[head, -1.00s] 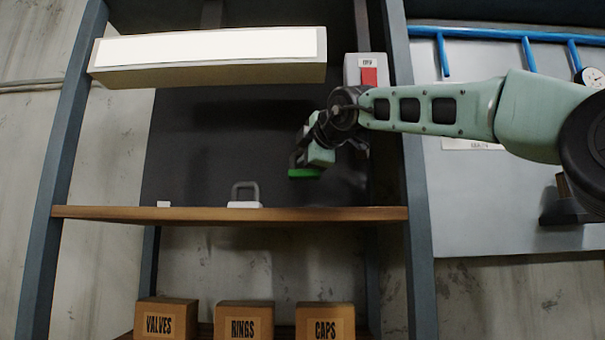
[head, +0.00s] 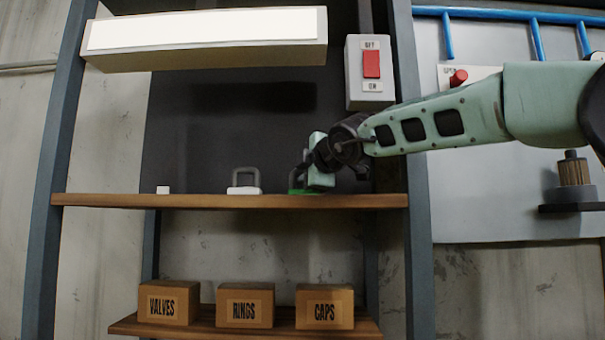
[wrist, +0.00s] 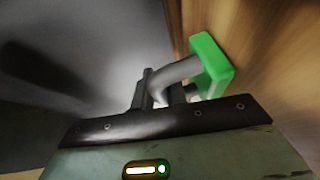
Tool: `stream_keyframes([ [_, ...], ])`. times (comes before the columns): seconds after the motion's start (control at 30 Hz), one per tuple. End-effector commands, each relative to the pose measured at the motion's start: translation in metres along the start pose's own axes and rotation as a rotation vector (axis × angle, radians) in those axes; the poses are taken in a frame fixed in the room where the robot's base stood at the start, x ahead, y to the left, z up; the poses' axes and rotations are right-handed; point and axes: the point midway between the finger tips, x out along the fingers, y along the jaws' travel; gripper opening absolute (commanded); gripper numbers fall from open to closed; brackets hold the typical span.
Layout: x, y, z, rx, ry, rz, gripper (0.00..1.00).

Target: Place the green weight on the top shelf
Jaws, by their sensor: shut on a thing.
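The green weight (head: 297,191) has a flat green base and a grey handle. It is at the top surface of the upper wooden shelf (head: 200,201), to the right of a white weight, with its base down. In the wrist view the green base (wrist: 213,62) is close against the wood, and I cannot tell for sure whether it bears on it. My gripper (head: 303,172) is shut on the handle; the fingers around it also show in the wrist view (wrist: 160,92). The gripper partly hides the weight in the head view.
A white weight with a grey handle (head: 244,189) and a small white block (head: 163,190) stand on the same shelf. A lamp (head: 205,42) hangs above, and a switch box (head: 370,85) is at the right post. Several labelled boxes (head: 245,306) stand on the lower shelf.

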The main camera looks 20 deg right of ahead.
Motion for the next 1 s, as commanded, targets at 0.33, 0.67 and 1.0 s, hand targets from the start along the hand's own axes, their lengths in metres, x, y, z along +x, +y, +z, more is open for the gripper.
stream_keyframes([
  [0.33,0.001,-0.003,0.001,0.000,-0.001,0.000,0.36],
  [0.67,-0.002,0.001,0.001,0.000,-0.002,0.000,0.36],
  [1.0,-0.033,0.006,-0.001,-0.003,-0.002,-0.002,0.36],
])
